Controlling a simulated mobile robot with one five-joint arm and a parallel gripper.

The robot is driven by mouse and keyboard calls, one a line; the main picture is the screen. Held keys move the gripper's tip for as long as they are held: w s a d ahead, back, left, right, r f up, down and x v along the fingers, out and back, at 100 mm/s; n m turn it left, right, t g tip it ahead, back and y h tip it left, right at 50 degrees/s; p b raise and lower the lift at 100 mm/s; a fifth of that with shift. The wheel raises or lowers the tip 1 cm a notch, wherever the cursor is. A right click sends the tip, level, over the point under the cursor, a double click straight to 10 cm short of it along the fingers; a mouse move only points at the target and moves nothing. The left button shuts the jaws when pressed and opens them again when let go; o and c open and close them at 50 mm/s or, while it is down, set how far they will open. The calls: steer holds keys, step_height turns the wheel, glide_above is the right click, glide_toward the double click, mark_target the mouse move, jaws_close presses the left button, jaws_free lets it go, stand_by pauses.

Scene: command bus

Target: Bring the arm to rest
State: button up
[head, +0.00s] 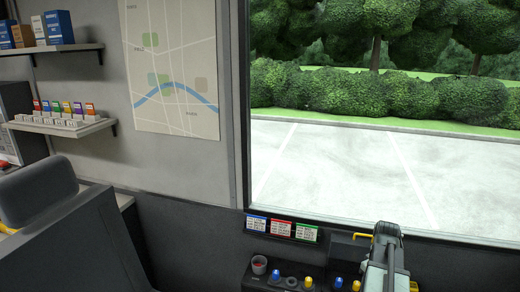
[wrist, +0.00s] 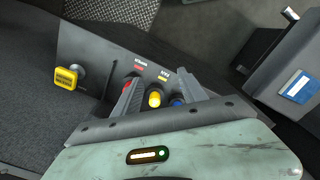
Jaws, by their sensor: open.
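My gripper (wrist: 154,84) shows in the wrist view with its two dark fingers spread apart and nothing between them in hold. Beyond the fingers is a grey panel (wrist: 90,50) with a yellow knob (wrist: 154,99), a red one and a blue one, partly covered by the fingers. I cannot tell whether the fingers touch the panel. In the head view my arm (head: 386,255) stands at the lower right, in front of the window; its fingertips do not show there.
A yellow tag-like handle (wrist: 67,77) sticks out at the panel's left. A grey box with a blue-and-white label (wrist: 298,87) is at right.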

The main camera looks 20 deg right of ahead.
steer(key=w+a+r+n+p, duration=0.15)
steer(key=w+a, duration=0.35)
steer(key=a, duration=0.5)
steer(key=w+a+r+n, duration=0.1)
steer(key=w+a+n, duration=0.1)
steer(key=w+a, duration=0.55)
steer(key=s+a+r+m+p, duration=0.1)
steer(key=a+m, duration=0.3)
steer(key=a, duration=1.9)
steer(key=shift+a+p, duration=0.4)
